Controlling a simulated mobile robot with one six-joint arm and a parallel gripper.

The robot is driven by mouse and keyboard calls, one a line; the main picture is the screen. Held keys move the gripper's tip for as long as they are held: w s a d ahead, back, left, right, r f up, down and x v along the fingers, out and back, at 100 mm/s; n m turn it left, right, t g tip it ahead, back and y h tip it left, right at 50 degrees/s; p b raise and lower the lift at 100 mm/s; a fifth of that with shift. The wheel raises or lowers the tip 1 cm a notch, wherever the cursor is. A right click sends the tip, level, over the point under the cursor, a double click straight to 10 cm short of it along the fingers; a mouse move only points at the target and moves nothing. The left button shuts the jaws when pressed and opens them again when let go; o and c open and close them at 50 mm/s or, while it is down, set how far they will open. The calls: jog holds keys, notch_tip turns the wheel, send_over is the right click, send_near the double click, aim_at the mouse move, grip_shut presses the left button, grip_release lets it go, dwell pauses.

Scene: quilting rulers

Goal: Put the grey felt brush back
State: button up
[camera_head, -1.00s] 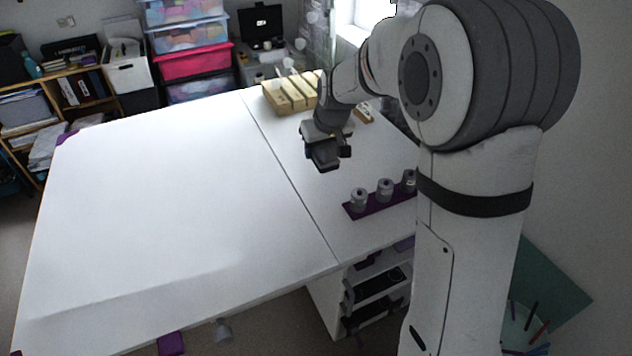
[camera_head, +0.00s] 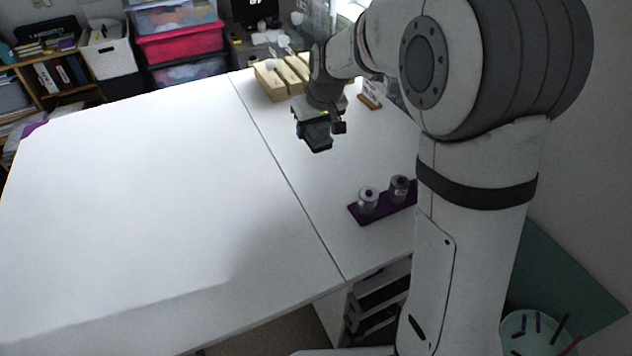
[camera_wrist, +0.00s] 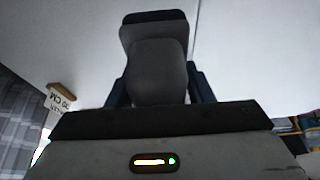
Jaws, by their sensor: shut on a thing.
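The grey felt brush (camera_wrist: 158,70) is dark grey, with a rounded body in front of a wider flat part in the wrist view. My gripper (camera_wrist: 158,90) is shut on it, with a dark blue finger on each side. In the head view my gripper (camera_head: 318,122) holds the brush (camera_head: 320,143) over the right part of the white table, in front of the slotted wooden rack (camera_head: 268,84). I cannot tell how high it is above the table. My arm and gripper hide part of the rack.
A purple tray (camera_head: 357,213) with grey spools lies at the table's right, partly hidden by my arm. A small wooden-based sign (camera_head: 369,100) stands behind my gripper; it also shows in the wrist view (camera_wrist: 58,102). The large white tabletop (camera_head: 130,190) is clear.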

aim_at(311, 172)
jog(key=shift+w+f+b, duration=0.15)
jog(key=shift+f+b, duration=0.7)
jog(key=shift+f, duration=0.4)
jog(key=shift+f, duration=4.8)
jog(key=shift+f+b, duration=0.25)
jog(key=shift+b, duration=0.1)
jog(key=o, duration=1.1)
jog(key=shift+r+p, duration=0.15)
jog(key=shift+p, duration=0.2)
